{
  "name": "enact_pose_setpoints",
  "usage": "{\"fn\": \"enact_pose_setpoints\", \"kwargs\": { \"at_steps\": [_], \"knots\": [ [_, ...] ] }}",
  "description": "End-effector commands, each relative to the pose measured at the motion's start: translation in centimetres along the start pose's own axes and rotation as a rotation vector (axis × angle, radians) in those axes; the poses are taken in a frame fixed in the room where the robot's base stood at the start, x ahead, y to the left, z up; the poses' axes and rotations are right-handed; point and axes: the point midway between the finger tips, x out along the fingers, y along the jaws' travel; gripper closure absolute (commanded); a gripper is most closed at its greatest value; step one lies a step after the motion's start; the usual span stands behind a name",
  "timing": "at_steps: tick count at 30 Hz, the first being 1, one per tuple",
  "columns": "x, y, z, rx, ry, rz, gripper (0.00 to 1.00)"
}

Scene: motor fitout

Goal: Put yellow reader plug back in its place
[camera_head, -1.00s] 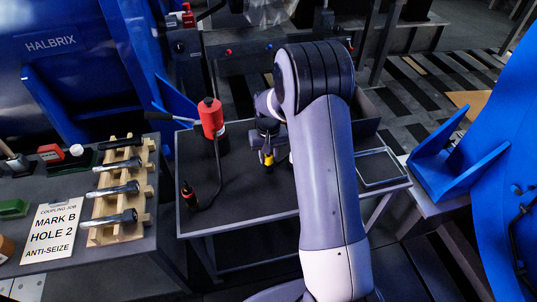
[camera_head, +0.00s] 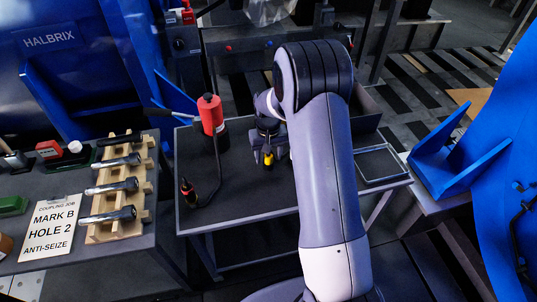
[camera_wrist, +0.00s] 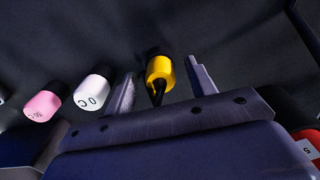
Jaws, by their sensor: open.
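The yellow reader plug (camera_wrist: 160,68) shows in the wrist view between the two fingers of my gripper (camera_wrist: 158,72), with dark gaps on both sides. A black part shows at its far end and a thin dark part at its near end. In the head view the yellow plug (camera_head: 268,160) is a small spot over the dark table, at the fingers of my gripper (camera_head: 267,155). My gripper is open and points down around the plug. Whether the fingers touch it, and what the plug rests on, I cannot tell. I cannot make out an empty place for it.
A white cap (camera_wrist: 93,92) and a pink cap (camera_wrist: 42,105) stand left of my gripper. On the table (camera_head: 235,212) are a red cylinder (camera_head: 211,115) with a black cable and an open frame tray (camera_head: 378,164). The table front is clear.

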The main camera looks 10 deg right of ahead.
Motion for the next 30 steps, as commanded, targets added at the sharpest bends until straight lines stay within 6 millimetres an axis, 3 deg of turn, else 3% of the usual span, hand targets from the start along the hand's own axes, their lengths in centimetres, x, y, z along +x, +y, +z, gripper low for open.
{"fn": "enact_pose_setpoints", "kwargs": {
  "at_steps": [8,21,30],
  "knots": [
    [-1.1,0.0,-0.1,0.0,0.002,0.0,0.47],
    [-9.2,0.0,-0.1,0.0,0.003,0.0,0.47],
    [-10.8,0.0,0.0,0.0,0.0,0.0,0.47]
  ]
}}
